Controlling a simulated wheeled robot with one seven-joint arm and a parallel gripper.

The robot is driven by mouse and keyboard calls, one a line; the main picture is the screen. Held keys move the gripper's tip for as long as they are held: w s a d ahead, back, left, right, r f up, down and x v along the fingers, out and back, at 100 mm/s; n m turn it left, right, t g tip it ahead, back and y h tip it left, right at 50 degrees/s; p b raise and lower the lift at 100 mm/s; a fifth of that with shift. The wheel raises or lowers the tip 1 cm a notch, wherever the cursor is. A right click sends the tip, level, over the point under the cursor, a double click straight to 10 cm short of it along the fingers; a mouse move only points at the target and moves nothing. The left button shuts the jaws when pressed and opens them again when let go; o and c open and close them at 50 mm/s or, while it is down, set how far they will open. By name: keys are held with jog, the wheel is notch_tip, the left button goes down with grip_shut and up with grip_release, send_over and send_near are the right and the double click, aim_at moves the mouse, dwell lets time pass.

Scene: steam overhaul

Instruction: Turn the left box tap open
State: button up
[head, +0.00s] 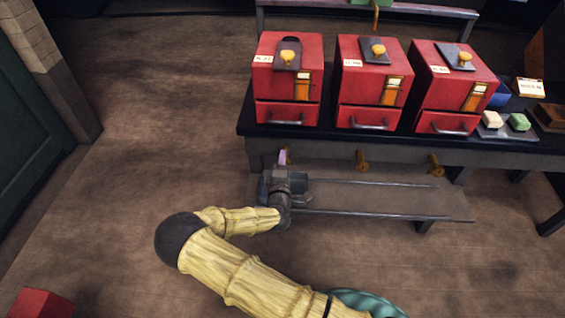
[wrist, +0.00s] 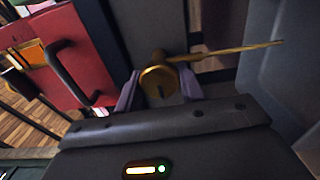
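The left red box (head: 287,82) stands at the left end of the dark table, with its tap below the table's front edge. In the wrist view the brass tap (wrist: 158,80) has a round body and a long thin lever pointing right. My gripper (head: 283,158) is at the table's front edge below the left box and hides most of this tap in the head view. In the wrist view its two purplish fingers (wrist: 160,90) stand apart, one on each side of the tap's round body. I see no clear grip on it.
Two more red boxes (head: 370,82) (head: 452,85) stand to the right, with brass taps (head: 362,160) (head: 435,165) below them. A low grey shelf (head: 385,203) lies under the table front. White and green blocks (head: 519,122) sit at the table's right.

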jog(key=o, duration=0.3)
jog(key=s+p, duration=0.1)
jog(key=s, duration=1)
jog(key=s+p, duration=0.1)
jog(key=s, duration=0.5)
jog(key=shift+s+a+p, duration=0.15)
jog(key=shift+a+p, duration=0.15)
